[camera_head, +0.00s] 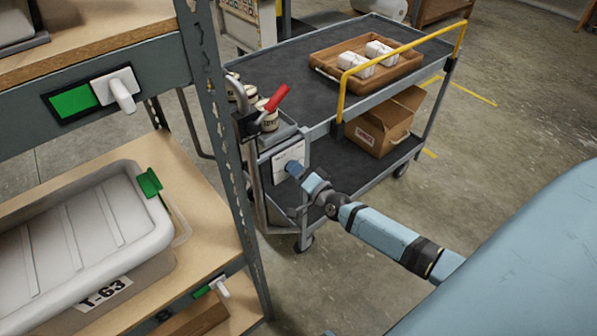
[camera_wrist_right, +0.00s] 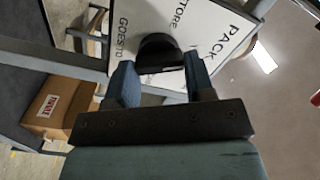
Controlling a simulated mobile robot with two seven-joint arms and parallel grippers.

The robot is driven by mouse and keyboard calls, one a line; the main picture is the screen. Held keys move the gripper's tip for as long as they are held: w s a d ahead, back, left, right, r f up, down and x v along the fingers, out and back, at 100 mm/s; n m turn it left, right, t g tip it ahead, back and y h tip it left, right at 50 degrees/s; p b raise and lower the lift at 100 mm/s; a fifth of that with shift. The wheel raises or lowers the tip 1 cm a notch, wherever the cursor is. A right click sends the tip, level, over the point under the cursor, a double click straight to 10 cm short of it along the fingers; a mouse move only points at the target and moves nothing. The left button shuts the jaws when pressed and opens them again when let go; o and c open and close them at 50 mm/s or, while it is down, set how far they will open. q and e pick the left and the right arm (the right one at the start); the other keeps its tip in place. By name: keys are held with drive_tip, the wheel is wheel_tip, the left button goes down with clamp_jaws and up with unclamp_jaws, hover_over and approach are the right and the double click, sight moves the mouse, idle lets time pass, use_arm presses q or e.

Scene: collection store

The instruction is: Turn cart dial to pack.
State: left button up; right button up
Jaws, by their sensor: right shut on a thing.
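The cart (camera_head: 345,95) is grey with a yellow rail and stands beyond the shelf rack. A white dial plate (camera_head: 287,160) is fixed on its near end. In the right wrist view the plate (camera_wrist_right: 205,20) carries the words "GOES TO", "STORE" and "PACK". The black dial knob (camera_wrist_right: 160,52) sits between the two blue fingers of my right gripper (camera_wrist_right: 162,85), which is shut on it. In the head view my right gripper (camera_head: 295,169) reaches the plate and hides the knob. Which word the knob points at cannot be told. My left gripper is not in view.
A wooden tray (camera_head: 322,68) with white items lies on the cart's top. A cardboard box (camera_head: 375,130) is on its lower shelf. The shelf rack's post (camera_head: 215,110) stands close on the left.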

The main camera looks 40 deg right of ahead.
drive_tip(key=shift+f, duration=0.1)
idle(0.3)
drive_tip(key=o, duration=0.9)
drive_tip(key=shift+s, duration=0.1)
use_arm(q)
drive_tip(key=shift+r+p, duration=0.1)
drive_tip(key=shift+p, duration=0.35)
use_arm(e)
drive_tip(key=s, duration=0.9)
drive_tip(key=s+d, duration=0.1)
drive_tip(key=s, duration=0.3)
drive_tip(key=shift+s, duration=0.35)
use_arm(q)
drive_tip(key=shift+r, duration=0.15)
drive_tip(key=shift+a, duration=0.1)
